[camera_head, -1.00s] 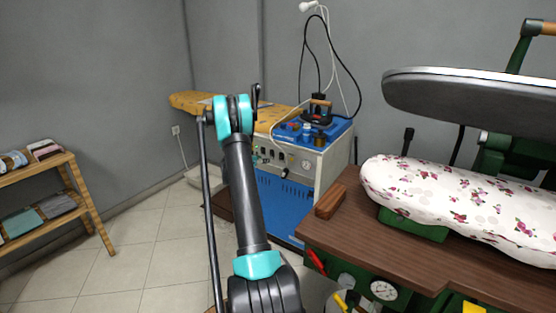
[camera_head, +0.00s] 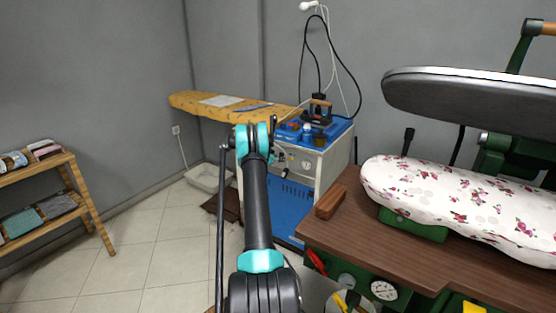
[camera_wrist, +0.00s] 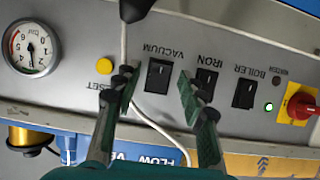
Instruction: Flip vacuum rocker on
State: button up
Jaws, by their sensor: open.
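The vacuum rocker (camera_wrist: 159,75) is a black switch on the grey control panel (camera_wrist: 75,100), under the label VACUUM, which reads upside down in the wrist view. My gripper (camera_wrist: 158,88) is open and empty, with one finger to each side of this rocker in the picture. Contact with the panel cannot be told. The right finger lies between the vacuum rocker and the iron rocker (camera_wrist: 205,82). In the head view the panel is on the front of a white and blue boiler unit (camera_head: 303,160). My arm hides part of it, and the gripper's fingers are not clear there.
The boiler rocker (camera_wrist: 244,94), a green lamp (camera_wrist: 269,107), a red knob (camera_wrist: 300,105), a yellow button (camera_wrist: 107,62) and a gauge (camera_wrist: 31,47) share the panel. A pale cable (camera_wrist: 150,120) passes by the fingers. A wooden press table (camera_head: 400,235) stands to the right.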

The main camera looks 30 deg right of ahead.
jog(key=shift+d, duration=0.1)
grip_shut()
jog(key=shift+f, duration=0.1)
jog(key=shift+f+t+h, duration=0.2)
jog(key=shift+t+h, duration=0.1)
jog(key=shift+h, duration=0.35)
jog(key=shift+f+t+h, duration=0.2)
jog(key=shift+t+h, duration=0.1)
jog(key=shift+h, duration=0.35)
grip_release()
